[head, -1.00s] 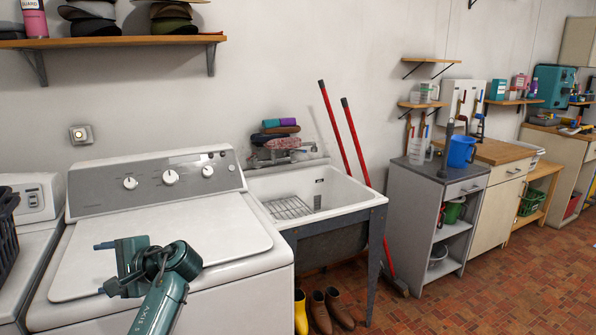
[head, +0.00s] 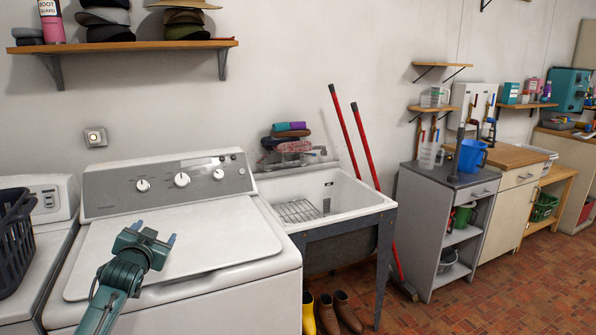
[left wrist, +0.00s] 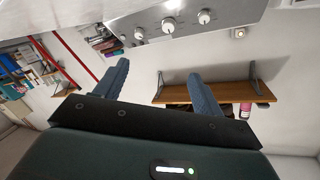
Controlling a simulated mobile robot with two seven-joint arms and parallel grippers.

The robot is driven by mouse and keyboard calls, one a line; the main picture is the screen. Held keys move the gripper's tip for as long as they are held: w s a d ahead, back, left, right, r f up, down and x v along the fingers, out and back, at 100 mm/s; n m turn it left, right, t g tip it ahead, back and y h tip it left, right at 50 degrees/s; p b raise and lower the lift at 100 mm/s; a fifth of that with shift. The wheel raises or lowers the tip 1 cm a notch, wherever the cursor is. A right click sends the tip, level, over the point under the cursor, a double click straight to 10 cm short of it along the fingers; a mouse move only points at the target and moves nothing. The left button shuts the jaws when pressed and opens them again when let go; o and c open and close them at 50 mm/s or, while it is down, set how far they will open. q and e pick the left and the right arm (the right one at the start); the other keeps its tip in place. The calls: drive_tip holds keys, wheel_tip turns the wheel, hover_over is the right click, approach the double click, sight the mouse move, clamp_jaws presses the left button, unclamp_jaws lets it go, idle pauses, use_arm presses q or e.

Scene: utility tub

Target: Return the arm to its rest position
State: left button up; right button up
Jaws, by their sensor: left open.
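My left arm comes in from the lower left in the head view. Its left gripper (head: 155,232) is over the white washer lid (head: 185,245), with its two blue fingers apart and nothing between them. In the left wrist view the two blue fingers of the gripper (left wrist: 160,88) are spread wide and empty. The washer's control panel and knobs show upside down beyond the fingers there. My right gripper is not in view.
The washer's control panel (head: 165,184) rises behind the lid. A utility tub (head: 335,200) with a wire rack stands to the right. A dark basket (head: 15,240) sits at the far left. A wooden shelf (head: 130,45) hangs above. Red-handled tools (head: 356,135) lean by the tub.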

use_arm(q)
drive_tip(key=s+d+f+g+h, duration=0.1)
drive_tip(key=s+d+f+h, duration=0.1)
drive_tip(key=s+d+f, duration=0.65)
drive_tip(key=s+d+f+g+h, duration=0.1)
drive_tip(key=s+d+f+h, duration=0.1)
drive_tip(key=s+d+f, duration=0.6)
drive_tip(key=s+d+f+g, duration=0.1)
drive_tip(key=s+d+f, duration=0.1)
drive_tip(key=s, duration=0.5)
drive_tip(key=s+d+f+g+h, duration=0.1)
drive_tip(key=s+d+f, duration=0.1)
drive_tip(key=s, duration=0.6)
drive_tip(key=s+d+f+g+h, duration=0.1)
drive_tip(key=s+d+f, duration=0.1)
drive_tip(key=s+f, duration=0.2)
drive_tip(key=s, duration=0.3)
drive_tip(key=shift+s+f+g, duration=0.25)
drive_tip(key=shift+s+g, duration=0.05)
drive_tip(key=shift+s, duration=0.1)
drive_tip(key=shift+d, duration=0.1)
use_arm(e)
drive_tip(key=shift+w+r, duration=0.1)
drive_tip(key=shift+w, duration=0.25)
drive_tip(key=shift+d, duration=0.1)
